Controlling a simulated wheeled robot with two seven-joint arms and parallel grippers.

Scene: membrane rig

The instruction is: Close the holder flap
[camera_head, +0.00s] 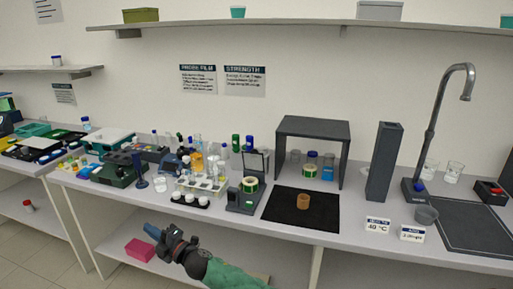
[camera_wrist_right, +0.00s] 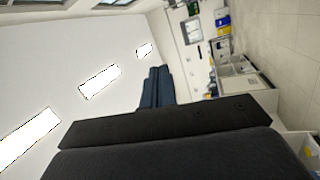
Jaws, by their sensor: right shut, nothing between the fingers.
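The holder (camera_head: 240,208) is a dark grey stand on the bench, left of the black mat. A dark flap (camera_head: 265,162) stands upright at its back, so the holder looks open. A round piece with a green and yellow band (camera_head: 250,184) sits in front of the flap. My right gripper (camera_head: 152,231) is shut and empty, with blue fingertips, in front of the bench edge, below and left of the holder and apart from it. Its closed fingers also show in the right wrist view (camera_wrist_right: 155,86). My left gripper is not in view.
A black mat (camera_head: 280,212) carries a small orange-brown cup (camera_head: 303,201). A dark open-fronted box (camera_head: 313,127) and a tall dark column (camera_head: 384,160) stand behind. Air before the bench is free.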

